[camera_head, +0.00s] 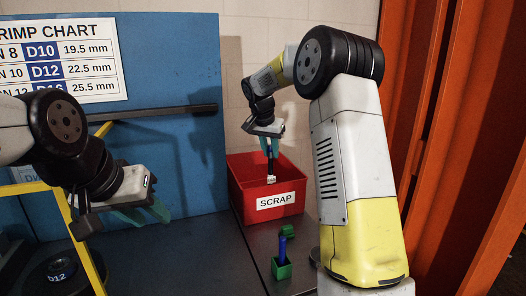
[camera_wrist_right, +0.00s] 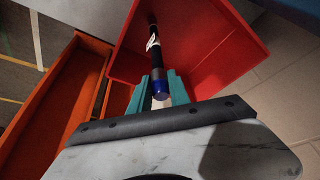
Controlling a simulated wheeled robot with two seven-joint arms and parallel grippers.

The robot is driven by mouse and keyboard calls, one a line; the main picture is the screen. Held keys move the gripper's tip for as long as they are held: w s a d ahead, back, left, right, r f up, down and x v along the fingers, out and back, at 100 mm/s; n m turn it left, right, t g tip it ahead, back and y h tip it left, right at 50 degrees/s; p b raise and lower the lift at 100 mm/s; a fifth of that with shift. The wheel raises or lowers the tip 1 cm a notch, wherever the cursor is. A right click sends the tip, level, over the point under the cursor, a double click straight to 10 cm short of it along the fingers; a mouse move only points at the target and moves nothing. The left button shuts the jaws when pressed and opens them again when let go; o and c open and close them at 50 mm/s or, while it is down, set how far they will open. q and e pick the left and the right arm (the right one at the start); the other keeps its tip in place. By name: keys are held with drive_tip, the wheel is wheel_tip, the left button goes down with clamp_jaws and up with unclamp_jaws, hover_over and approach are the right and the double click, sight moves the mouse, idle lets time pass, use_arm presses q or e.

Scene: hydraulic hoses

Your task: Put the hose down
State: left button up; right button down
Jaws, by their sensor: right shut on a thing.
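The hose (camera_head: 270,167) is a short black piece with a white tag, hanging over the red scrap bin. My right gripper (camera_head: 269,146) is shut on it above the bin. In the right wrist view the hose (camera_wrist_right: 155,62) has a blue end near me and sits between the teal fingers (camera_wrist_right: 158,92). Its far end points into the bin; whether it touches the bin there I cannot tell. The scrap bin (camera_head: 238,190) also shows in the wrist view (camera_wrist_right: 215,50). My left gripper (camera_head: 145,213) is open and empty at the left, over the dark bench.
A small green holder (camera_head: 282,270) with a blue upright piece stands in front of the bin. A black die marked D12 (camera_head: 60,274) is at lower left. A blue panel with a crimp chart (camera_head: 70,58) stands behind. An orange tray (camera_wrist_right: 50,95) shows in the wrist view.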

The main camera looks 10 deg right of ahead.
drive_tip(key=c, duration=1.2)
unclamp_jaws()
drive_tip(key=shift+f, duration=0.15)
drive_tip(key=shift+c, duration=0.2)
drive_tip(key=v, duration=1.1)
drive_tip(key=s+d+r+n+y, duration=0.1)
drive_tip(key=s+d+r+n, duration=0.15)
drive_tip(key=s, duration=0.55)
drive_tip(key=s+f+n+t+y, duration=0.1)
drive_tip(key=s+f, duration=0.3)
drive_tip(key=s, duration=0.9)
drive_tip(key=s+a+f+n+t+y, duration=0.1)
drive_tip(key=s+f+n, duration=0.3)
drive_tip(key=s, duration=0.9)
drive_tip(key=shift+s+y, duration=0.35)
drive_tip(key=shift+y, duration=0.55)
drive_tip(key=shift+a, duration=0.1)
